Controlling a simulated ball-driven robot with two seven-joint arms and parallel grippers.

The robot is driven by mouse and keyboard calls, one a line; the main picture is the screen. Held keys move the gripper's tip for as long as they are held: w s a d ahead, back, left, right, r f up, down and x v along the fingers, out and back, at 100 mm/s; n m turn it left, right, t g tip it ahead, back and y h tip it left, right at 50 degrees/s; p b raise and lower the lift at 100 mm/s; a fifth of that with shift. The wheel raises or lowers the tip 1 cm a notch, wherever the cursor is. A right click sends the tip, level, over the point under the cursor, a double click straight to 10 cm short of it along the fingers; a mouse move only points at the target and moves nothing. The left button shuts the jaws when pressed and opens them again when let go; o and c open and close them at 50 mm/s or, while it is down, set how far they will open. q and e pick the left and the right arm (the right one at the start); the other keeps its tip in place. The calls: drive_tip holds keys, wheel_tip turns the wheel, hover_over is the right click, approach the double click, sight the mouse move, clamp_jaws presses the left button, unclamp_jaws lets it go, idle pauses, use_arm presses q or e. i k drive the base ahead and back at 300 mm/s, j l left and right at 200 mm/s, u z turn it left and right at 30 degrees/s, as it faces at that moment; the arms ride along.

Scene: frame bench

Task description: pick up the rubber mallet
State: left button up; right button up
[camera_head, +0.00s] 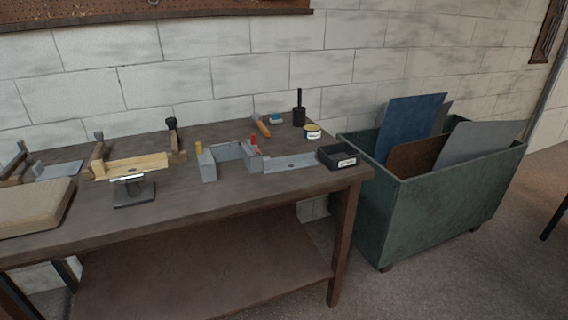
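I cannot tell for sure which thing is the rubber mallet. A black cylinder with a thin upright stick (299,115) stands at the back right of the workbench. A tool with an orange-brown handle (262,126) lies left of it near the wall; its far end is too small to make out. A dark-headed upright piece (173,128) stands further left, beside a pale wooden bar. Neither of my grippers is in view.
The workbench (230,195) carries a grey U-shaped metal piece (208,168), a black tray (337,157), a round tin (312,131), a small stand (134,192) and a beige padded block (35,205). A green bin (440,205) with upright panels stands right. The bench's front strip is mostly clear.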

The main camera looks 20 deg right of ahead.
sight(172, 122)
drive_tip(key=i+j+z, duration=0.4)
drive_tip(key=i+j, duration=0.7)
drive_tip(key=j, duration=0.1)
